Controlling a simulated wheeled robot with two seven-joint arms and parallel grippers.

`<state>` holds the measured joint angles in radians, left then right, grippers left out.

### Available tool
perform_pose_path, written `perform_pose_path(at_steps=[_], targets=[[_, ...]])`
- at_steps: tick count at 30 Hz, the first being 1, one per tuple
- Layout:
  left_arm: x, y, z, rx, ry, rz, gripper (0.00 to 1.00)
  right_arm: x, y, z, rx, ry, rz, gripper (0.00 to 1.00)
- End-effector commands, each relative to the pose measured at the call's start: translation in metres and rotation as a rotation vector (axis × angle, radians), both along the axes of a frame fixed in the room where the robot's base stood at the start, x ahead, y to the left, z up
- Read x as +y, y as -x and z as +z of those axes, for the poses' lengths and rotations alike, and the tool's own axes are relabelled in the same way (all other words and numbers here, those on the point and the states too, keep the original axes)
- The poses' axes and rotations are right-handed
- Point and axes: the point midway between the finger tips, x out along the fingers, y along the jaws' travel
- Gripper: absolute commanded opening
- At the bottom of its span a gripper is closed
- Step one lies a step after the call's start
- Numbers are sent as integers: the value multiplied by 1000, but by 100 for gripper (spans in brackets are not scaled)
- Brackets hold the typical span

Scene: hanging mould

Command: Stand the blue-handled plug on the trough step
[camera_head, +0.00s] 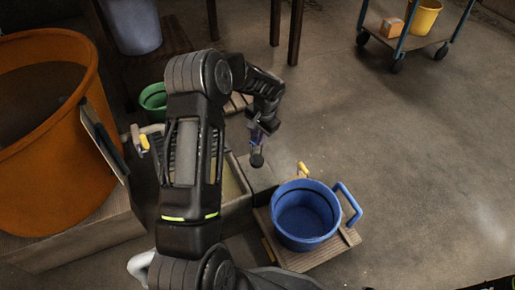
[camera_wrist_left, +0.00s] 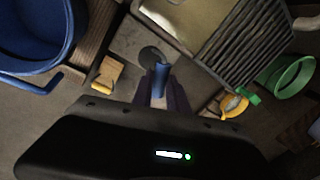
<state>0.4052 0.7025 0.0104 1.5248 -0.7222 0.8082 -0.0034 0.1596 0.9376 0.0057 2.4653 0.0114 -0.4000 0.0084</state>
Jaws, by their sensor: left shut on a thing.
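The blue-handled plug is in my left gripper (camera_head: 264,126). In the wrist view its blue handle (camera_wrist_left: 160,78) stands between the two fingers, and its dark round base (camera_wrist_left: 151,55) shows beyond them. In the head view the dark base (camera_head: 257,160) hangs below the fingers, over or on the grey step (camera_head: 262,178) at the trough's right end. I cannot tell whether the base touches the step. The trough (camera_head: 238,190) is partly hidden behind my left arm. My right gripper is not in view.
A blue pot (camera_head: 304,222) with a side handle stands on a wooden board right of the step. A yellow-handled thing (camera_head: 303,170) is close by. A large orange tub (camera_head: 50,190) is at left, a green bowl (camera_head: 153,98) behind. Open floor lies right.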

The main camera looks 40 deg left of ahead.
Motion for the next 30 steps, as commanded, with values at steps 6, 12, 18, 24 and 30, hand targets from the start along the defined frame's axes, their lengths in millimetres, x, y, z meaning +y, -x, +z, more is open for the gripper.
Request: perform_pose_path(at_steps=[6,12,18,24,30], targets=[[0,0,-4,0,0,0,0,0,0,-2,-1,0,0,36],[0,0,-36,1,1,0,0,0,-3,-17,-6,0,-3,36],[0,0,-50,-1,1,0,0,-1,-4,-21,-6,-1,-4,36],[0,0,-49,-1,0,0,0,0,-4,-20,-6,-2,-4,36],[0,0,-52,0,0,0,22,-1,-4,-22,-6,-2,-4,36]])
